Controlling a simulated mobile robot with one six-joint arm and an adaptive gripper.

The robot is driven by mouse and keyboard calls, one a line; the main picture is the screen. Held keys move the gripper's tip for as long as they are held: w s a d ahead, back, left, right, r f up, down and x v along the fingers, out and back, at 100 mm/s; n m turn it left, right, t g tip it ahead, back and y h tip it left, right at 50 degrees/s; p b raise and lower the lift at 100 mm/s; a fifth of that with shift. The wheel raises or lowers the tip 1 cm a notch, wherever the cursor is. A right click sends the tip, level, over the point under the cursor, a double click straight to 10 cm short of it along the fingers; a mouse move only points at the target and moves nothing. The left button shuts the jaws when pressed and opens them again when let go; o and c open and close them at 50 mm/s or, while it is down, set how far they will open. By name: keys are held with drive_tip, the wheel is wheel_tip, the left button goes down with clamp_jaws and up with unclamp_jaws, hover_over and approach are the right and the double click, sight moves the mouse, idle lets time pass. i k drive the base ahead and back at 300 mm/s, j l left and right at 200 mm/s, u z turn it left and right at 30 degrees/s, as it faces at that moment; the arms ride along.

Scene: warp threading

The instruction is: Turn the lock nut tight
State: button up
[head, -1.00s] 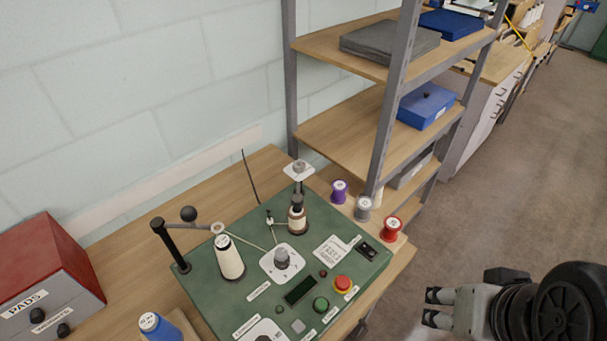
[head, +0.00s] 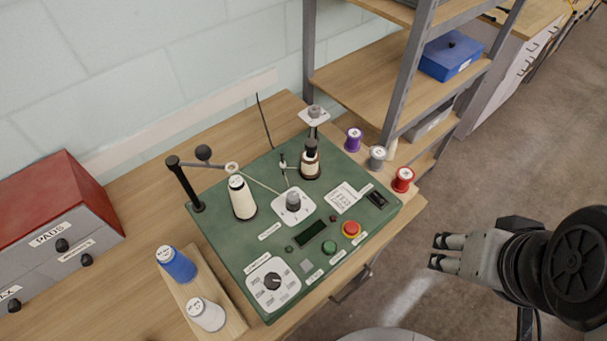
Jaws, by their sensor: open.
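A green machine panel (head: 232,240) lies on the wooden bench. A grey knob-like piece (head: 293,201) stands upright on a white plate near its middle. Behind it, a dark cap (head: 311,147) tops a brown and cream spool, and another grey piece (head: 314,111) sits on a small raised white plate. I cannot tell from this view which of these is the lock nut. My gripper (head: 440,252) is open and empty, off the bench's right edge above the floor, well apart from the panel and pointing left.
A cream cone (head: 242,199) and a black post (head: 186,187) with an arm rise from the panel's left. Purple (head: 353,139), grey (head: 376,157) and red (head: 402,180) spools stand along the right. A metal shelf (head: 400,82) rises behind them. A red-lidded box (head: 52,205) is at left.

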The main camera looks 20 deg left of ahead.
sight(314, 111)
drive_tip(key=i+u, duration=0.2)
drive_tip(key=u, duration=0.2)
drive_tip(key=i+l+u, duration=0.1)
drive_tip(key=u, duration=0.3)
drive_tip(key=i+l+u, duration=0.2)
drive_tip(key=u, duration=0.25)
